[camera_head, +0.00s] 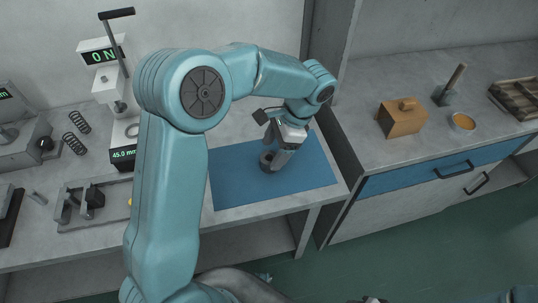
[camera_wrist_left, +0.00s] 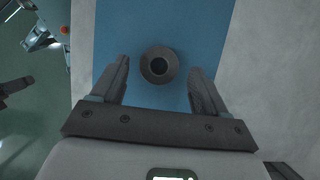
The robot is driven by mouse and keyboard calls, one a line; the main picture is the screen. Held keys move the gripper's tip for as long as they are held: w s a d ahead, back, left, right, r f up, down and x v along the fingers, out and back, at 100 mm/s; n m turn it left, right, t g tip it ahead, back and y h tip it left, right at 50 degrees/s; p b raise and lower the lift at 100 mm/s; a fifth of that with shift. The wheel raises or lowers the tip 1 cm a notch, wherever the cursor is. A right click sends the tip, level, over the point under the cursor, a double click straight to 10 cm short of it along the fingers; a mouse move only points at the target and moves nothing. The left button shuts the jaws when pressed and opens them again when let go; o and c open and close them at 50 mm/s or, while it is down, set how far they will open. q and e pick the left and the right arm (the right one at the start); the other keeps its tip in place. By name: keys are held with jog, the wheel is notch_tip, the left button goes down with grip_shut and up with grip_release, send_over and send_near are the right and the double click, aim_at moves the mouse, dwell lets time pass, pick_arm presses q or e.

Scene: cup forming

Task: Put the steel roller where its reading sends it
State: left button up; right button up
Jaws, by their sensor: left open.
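The steel roller (camera_head: 267,160), a dark grey round piece with a hole in its top, stands on the blue mat (camera_head: 235,187). In the left wrist view the roller (camera_wrist_left: 159,65) shows from above, on a blue strip of the mat (camera_wrist_left: 120,30). My left gripper (camera_head: 277,160) is over the mat at the roller, pointing down. In the wrist view its open fingers (camera_wrist_left: 160,80) are on either side of the roller, with a gap on each side. The gripper partly hides the roller in the head view. My right gripper is not in view.
A press with a "0 N" display (camera_head: 103,56) and a "45.0 mm" display (camera_head: 124,154) stands behind my arm. Springs (camera_head: 75,133) and a grey tray (camera_head: 75,222) are at left. The right counter holds a wooden block (camera_head: 401,119), an orange-filled bowl (camera_head: 463,123) and a wooden crate (camera_head: 520,98).

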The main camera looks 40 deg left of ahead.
pick_arm(q)
jog(key=v, duration=0.8)
jog(key=shift+r+p, duration=0.15)
jog(key=shift+p, duration=0.25)
